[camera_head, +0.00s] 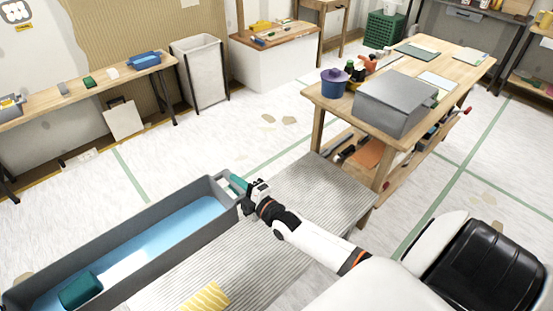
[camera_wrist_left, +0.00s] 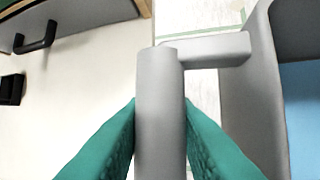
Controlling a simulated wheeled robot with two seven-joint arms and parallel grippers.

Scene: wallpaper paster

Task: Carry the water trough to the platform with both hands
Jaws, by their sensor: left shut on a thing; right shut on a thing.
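The water trough (camera_head: 150,228) is a long grey box with blue water, lying diagonally at lower left in the head view. A dark green block (camera_head: 80,290) sits inside its near end. My right gripper (camera_head: 240,186) is shut on the trough's far-end handle, which is mostly hidden by the fingers. In the left wrist view, my left gripper's teal fingers (camera_wrist_left: 160,110) are shut around a grey handle (camera_wrist_left: 210,48) beside the trough wall (camera_wrist_left: 250,110). The grey ribbed platform (camera_head: 320,192) lies right of the trough; the height between them is unclear.
A yellow striped piece (camera_head: 207,298) lies on the ribbed surface. A wooden workbench (camera_head: 445,75) with a grey box (camera_head: 395,102) and blue pot (camera_head: 334,82) stands at right. A shelf table (camera_head: 85,92) and white bin (camera_head: 200,72) stand at back left. Open floor lies between.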

